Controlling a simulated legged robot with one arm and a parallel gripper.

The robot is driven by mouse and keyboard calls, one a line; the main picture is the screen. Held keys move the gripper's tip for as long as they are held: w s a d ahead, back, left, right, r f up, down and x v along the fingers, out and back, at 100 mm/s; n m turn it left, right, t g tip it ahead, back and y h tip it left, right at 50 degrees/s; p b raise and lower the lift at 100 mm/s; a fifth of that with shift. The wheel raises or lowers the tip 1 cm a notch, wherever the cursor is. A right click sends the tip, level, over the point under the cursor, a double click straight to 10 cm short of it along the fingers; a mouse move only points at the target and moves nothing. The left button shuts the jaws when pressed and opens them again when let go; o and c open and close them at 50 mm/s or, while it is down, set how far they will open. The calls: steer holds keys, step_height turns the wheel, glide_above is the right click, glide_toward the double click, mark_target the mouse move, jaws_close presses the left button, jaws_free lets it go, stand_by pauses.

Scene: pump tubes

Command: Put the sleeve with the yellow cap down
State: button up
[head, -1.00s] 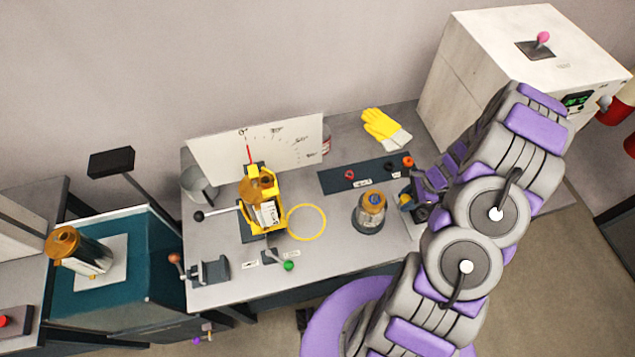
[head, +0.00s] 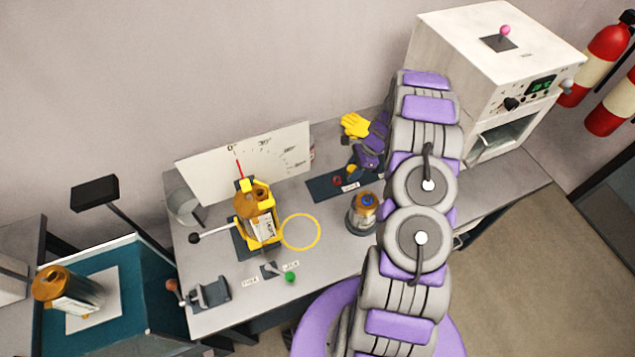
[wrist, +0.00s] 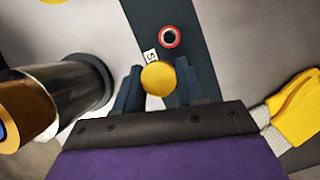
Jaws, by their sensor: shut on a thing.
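The sleeve with the yellow cap (wrist: 158,78) is between my gripper's fingers (wrist: 160,88) in the wrist view, seen cap-on. Its body is hidden below the cap. My gripper is shut on it, over the dark blue strip (wrist: 188,50). A white label with an S lies beside the cap. I cannot tell whether the sleeve touches the strip. In the head view my gripper (head: 354,170) is over the right part of the strip (head: 320,189), and the sleeve is not clearly seen there.
A red ring-shaped piece (wrist: 169,37) sits on the strip close to the cap. A glass-and-amber cylinder (head: 362,212) stands near, at left in the wrist view. Yellow gloves (head: 354,125) lie behind. A yellow fixture (head: 257,212) and yellow ring (head: 301,232) are further left.

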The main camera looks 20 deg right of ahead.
steer(key=w+a, duration=0.1)
steer(key=a, duration=0.2)
steer(key=a+b, duration=0.1)
steer(key=a, duration=0.3)
steer(key=w+a, duration=0.1)
steer(key=a, duration=0.2)
steer(key=shift+w+a, duration=0.25)
steer(key=shift+w, duration=0.05)
steer(key=x, duration=0.1)
steer(key=b+x, duration=0.1)
steer(key=x, duration=0.1)
steer(key=shift+s+d+f, duration=0.1)
steer(key=shift+d+f, duration=0.1)
steer(key=shift+f, duration=0.25)
steer(key=shift+r, duration=0.1)
steer(key=o, duration=1.2)
steer(key=p+v, duration=0.2)
steer(key=v, duration=1)
